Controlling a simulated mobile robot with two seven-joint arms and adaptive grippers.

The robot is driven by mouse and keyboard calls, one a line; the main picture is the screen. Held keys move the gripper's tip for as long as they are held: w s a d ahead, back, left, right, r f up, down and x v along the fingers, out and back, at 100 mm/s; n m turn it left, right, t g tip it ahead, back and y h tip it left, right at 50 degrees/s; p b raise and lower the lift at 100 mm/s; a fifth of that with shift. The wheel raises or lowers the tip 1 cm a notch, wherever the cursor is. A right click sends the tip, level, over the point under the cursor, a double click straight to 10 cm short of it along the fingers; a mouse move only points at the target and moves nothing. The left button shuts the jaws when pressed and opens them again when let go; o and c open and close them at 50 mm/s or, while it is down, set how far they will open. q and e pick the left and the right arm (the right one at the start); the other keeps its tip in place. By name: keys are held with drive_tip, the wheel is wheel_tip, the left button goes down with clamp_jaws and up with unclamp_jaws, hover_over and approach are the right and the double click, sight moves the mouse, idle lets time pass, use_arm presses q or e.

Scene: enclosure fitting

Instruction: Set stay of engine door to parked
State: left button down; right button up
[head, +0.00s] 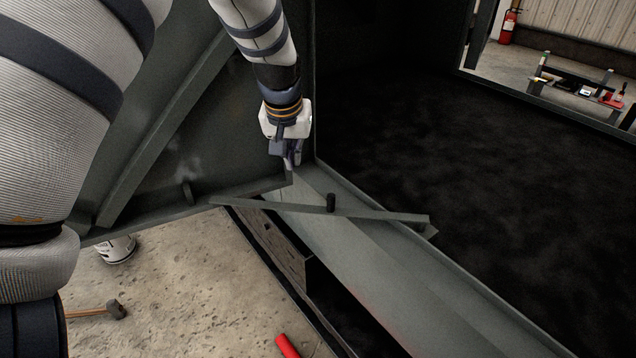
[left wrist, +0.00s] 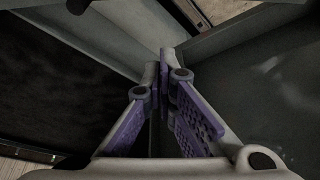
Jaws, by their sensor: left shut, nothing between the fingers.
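The engine door (head: 235,110) is a dark grey panel with a diagonal brace, standing open at the left of the head view. The stay (head: 385,214) is a flat grey bar lying slantwise across the sill (head: 400,290). Its left end lies near the door's lower edge, and its right end is over the inner side of the sill. A short black peg (head: 331,202) stands at its middle. My left gripper (head: 291,163) points down by the door's lower corner, above and left of the peg. It is shut and empty, also in the left wrist view (left wrist: 167,68). My right gripper is not in view.
The dark enclosure interior (head: 450,150) opens at the right. A fire extinguisher (head: 508,27) and a bench with small items (head: 575,87) stand far back.

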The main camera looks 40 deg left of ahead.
use_arm(q)
drive_tip(key=shift+a+r, duration=0.1)
drive_tip(key=shift+r, duration=0.25)
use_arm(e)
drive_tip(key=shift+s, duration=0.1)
use_arm(q)
drive_tip(key=b+x, duration=0.2)
drive_tip(key=x, duration=0.9)
drive_tip(key=s, duration=0.1)
drive_tip(key=s+d+p, duration=0.1)
drive_tip(key=s+d, duration=0.1)
drive_tip(key=shift+s+r+p, duration=0.25)
drive_tip(key=shift+r+p, duration=0.05)
drive_tip(key=shift+r, duration=0.1)
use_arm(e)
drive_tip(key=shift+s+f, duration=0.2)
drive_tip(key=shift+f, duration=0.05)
